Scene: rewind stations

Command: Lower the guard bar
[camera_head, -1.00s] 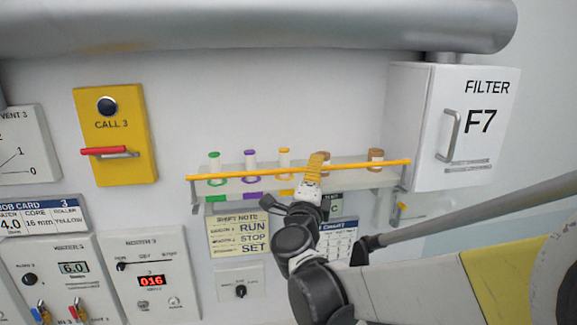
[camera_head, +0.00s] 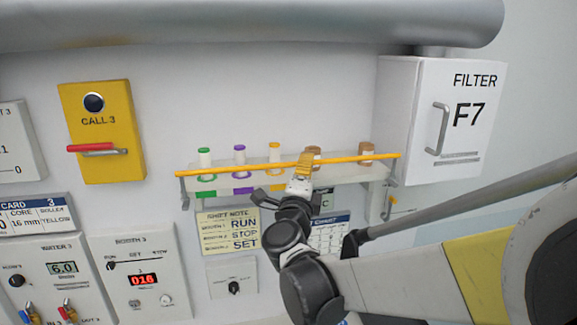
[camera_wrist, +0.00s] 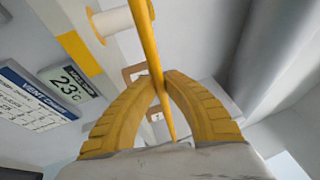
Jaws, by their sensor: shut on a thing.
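The guard bar (camera_head: 230,170) is a thin yellow rod running across the front of a small wall shelf, its ends by grey brackets. It slopes slightly up to the right in the head view. My gripper (camera_head: 304,162) has its yellow ribbed fingers closed around the bar, right of its middle. In the wrist view the bar (camera_wrist: 148,45) passes between the fingertips of my gripper (camera_wrist: 160,80), which meet around it. The fingers hide a short piece of the bar.
The shelf (camera_head: 355,172) holds several coloured spools behind the bar. A white filter box (camera_head: 400,120) stands close to the bar's right end. A yellow call box (camera_head: 100,135) with a red handle is at left. A large grey pipe (camera_head: 250,28) runs above.

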